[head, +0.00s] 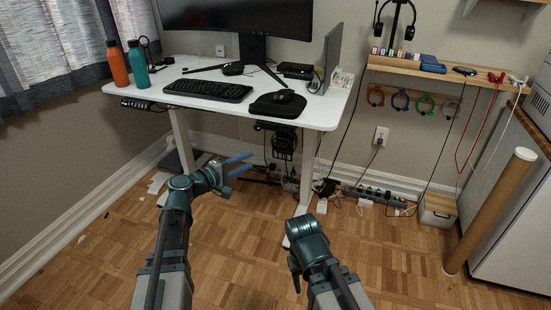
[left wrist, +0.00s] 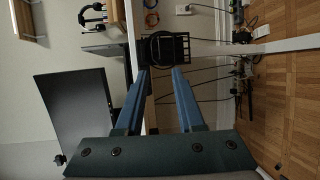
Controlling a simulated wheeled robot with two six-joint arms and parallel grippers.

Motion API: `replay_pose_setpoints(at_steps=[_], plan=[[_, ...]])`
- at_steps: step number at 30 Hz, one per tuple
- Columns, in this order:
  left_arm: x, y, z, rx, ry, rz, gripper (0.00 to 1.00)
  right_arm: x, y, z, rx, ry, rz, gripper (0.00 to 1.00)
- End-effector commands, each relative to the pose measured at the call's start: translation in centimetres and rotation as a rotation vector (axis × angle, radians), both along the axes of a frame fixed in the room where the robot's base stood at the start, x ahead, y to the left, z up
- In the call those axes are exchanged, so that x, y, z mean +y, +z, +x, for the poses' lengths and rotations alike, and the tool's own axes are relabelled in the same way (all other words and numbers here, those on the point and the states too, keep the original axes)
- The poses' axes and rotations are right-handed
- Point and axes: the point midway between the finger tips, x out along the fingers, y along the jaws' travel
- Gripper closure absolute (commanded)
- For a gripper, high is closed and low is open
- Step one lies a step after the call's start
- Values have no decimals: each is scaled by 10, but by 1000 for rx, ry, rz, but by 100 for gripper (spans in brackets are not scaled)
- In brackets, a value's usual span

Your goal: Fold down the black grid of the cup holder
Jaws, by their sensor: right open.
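The black cup holder (head: 277,127) is fixed under the front edge of the white desk, right of its middle. Its black grid (head: 284,148) hangs down below. In the left wrist view, turned on its side, a dark ring (left wrist: 152,48) and the grid (left wrist: 184,47) show beyond the fingertips. My left gripper (head: 251,161) is open and empty, in front of and left of the holder. Its two blue fingers (left wrist: 160,74) are spread apart, and a gap to the holder seems to remain. My right gripper (head: 294,270) is low over the floor, away from the holder; its fingertips are hidden.
The desk (head: 215,97) carries a keyboard (head: 207,90), a mouse on a pad (head: 278,103) and two bottles (head: 138,68). A desk leg (head: 307,180) stands right of the holder. Cables and a power strip (head: 375,194) lie behind.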

Motion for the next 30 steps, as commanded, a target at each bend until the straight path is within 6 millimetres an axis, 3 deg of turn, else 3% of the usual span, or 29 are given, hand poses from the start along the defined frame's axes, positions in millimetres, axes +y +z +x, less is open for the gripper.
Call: replay_pose_setpoints(at_steps=[8, 21, 30], plan=[[-6, -1, 9, 0, 1, -4, 63, 0, -2, 0, 0, 0, 0, 50], [-61, -12, 75, -1, -1, -4, 63, 0, -12, 0, 0, 2, 1, 50], [-85, -15, 101, 0, 0, -3, 63, 0, -16, 0, 0, 3, 2, 50]])
